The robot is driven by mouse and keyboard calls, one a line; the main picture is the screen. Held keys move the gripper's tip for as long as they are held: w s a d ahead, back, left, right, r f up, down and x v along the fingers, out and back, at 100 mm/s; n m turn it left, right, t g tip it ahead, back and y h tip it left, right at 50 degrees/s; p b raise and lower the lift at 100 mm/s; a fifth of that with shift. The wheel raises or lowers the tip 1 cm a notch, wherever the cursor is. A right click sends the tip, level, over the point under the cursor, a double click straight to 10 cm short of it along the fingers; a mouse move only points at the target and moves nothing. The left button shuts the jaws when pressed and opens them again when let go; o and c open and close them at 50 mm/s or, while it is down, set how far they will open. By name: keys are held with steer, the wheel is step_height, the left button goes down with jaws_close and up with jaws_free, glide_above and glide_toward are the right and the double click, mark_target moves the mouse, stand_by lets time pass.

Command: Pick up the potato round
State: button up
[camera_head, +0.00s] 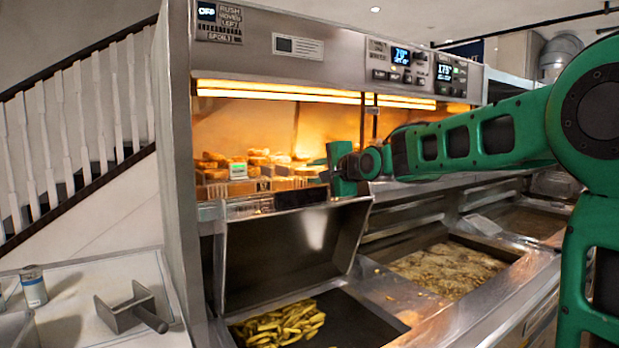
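My gripper (341,172) is at the end of my green arm, in front of the lit warming shelf, above the raised steel lid or panel. I cannot tell whether its fingers are open or shut, and I see nothing clearly held. Several golden-brown fried pieces (256,158) lie on the warming shelf to the left of my gripper. I cannot tell which of them, if any, is the potato round. A small golden piece (409,317) lies on the steel ledge between the two front wells, well below my gripper.
Fries (279,322) lie in the front left well. A fryer vat (449,268) with bubbling oil is to its right, and another vat (530,222) is farther right. The raised steel panel (312,240) stands behind the fries. A scoop (132,312) rests on the left counter.

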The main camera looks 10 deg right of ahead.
steer(key=shift+w+a+f, duration=0.15)
steer(key=shift+w+a, duration=0.05)
steer(key=shift+w, duration=0.45)
steer(key=c, duration=0.6)
steer(key=shift+r, duration=1.3)
jaws_close()
steer(key=r+v, duration=0.1)
steer(key=v, duration=1.3)
steer(key=shift+s+r, duration=0.15)
steer(key=shift+r, duration=0.35)
steer(key=shift+d, duration=0.1)
